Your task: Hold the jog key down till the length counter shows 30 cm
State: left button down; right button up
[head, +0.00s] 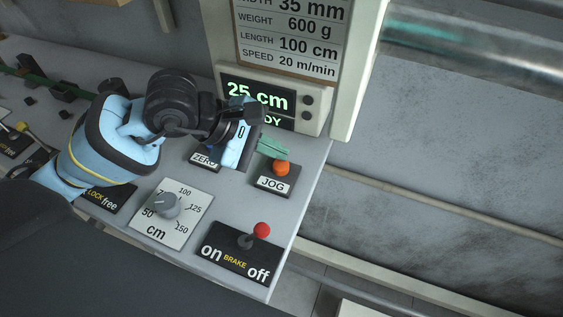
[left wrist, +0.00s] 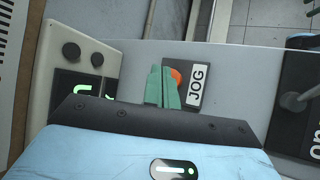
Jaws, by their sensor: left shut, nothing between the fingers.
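The jog key (head: 281,168) is an orange round button on a dark plate labelled JOG, at the right of the sloping panel. In the left wrist view the jog key (left wrist: 176,76) is partly hidden by the fingers. My left gripper (head: 274,148) has green fingers, shut with nothing between them. Its tips are right beside the key; I cannot tell whether they touch it. The left gripper also shows in the left wrist view (left wrist: 165,88). The length counter (head: 262,98) reads 25 cm in green, with a lower line partly covered by my arm. My right gripper is out of view.
The ZERO plate (head: 204,160) is partly behind my left gripper. A grey dial (head: 167,205) marked in cm and a red-knobbed brake lever (head: 262,231) stand nearer the front. A sign (head: 293,42) above the counter lists length 100 cm. The panel's right edge is close to the key.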

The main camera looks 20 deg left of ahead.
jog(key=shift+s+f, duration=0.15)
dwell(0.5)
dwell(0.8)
pick_arm(q)
jog(key=shift+f, duration=0.1)
jog(key=shift+f+b, duration=0.35)
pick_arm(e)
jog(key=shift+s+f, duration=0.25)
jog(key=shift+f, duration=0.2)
pick_arm(q)
jog(key=shift+f, duration=0.2)
